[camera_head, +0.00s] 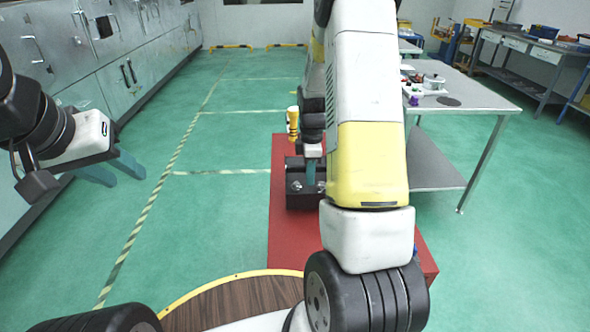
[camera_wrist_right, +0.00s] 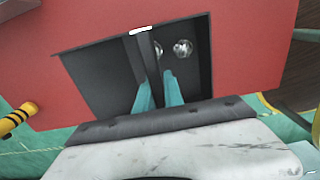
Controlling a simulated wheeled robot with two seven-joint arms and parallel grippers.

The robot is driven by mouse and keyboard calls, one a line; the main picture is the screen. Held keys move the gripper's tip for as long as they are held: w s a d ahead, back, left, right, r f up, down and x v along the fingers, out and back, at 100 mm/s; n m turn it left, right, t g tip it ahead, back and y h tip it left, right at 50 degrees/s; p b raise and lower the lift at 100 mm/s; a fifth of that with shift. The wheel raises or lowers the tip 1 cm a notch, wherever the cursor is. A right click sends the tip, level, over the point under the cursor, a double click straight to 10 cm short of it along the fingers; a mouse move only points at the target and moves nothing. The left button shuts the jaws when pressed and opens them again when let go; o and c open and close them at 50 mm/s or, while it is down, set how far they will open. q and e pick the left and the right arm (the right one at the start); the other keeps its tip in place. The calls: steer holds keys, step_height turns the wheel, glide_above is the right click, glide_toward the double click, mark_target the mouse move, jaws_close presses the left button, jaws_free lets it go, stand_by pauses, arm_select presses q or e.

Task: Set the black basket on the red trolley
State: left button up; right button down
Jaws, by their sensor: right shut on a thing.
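The black basket (camera_head: 297,199) is over the red top of the red trolley (camera_head: 290,243), in the middle of the head view. My right gripper (camera_head: 310,183) points down into it, and my arm hides its right part. In the right wrist view the basket (camera_wrist_right: 100,85) holds shiny metal balls. There my right gripper (camera_wrist_right: 158,85) is shut on the basket's dark middle bar, with red trolley top (camera_wrist_right: 245,50) around it. I cannot tell whether the basket's bottom touches the trolley. My left gripper (camera_head: 124,179) is open and empty, above the floor at the left.
A yellow-and-black post (camera_head: 293,122) stands at the trolley's far left edge. A grey table (camera_head: 470,97) with small parts is at the right. A round wooden-topped surface (camera_head: 235,303) is in front. Grey cabinets (camera_head: 100,60) line the left; green floor lies between.

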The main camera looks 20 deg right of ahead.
steer(key=shift+f, duration=1.75)
steer(key=shift+f, duration=0.1)
steer(key=c, duration=1.5)
jaws_free()
steer(key=shift+o, duration=0.2)
step_height(320, 180, up, 12)
steer(key=shift+r, duration=0.1)
step_height(320, 180, up, 6)
steer(key=f+m+t, duration=0.1)
steer(key=m, duration=0.1)
glide_above(309, 191)
steer(key=s+a, duration=0.2)
steer(key=s, duration=0.1)
steer(key=s+a+r+m+t+y, duration=0.1)
steer(key=s+a+r+m+t, duration=0.1)
steer(key=s+a+r+m, duration=0.45)
steer(key=s+a+r+m+t, duration=0.1)
steer(key=s+r+m, duration=0.2)
steer(key=s, duration=0.3)
steer(key=s+a+r+m+t+y, duration=0.1)
steer(key=s+a+r+m+t, duration=0.1)
steer(key=s, duration=0.5)
steer(key=shift+a+r+m, duration=0.3)
steer(key=shift+r+m, duration=0.25)
steer(key=shift+r, duration=0.05)
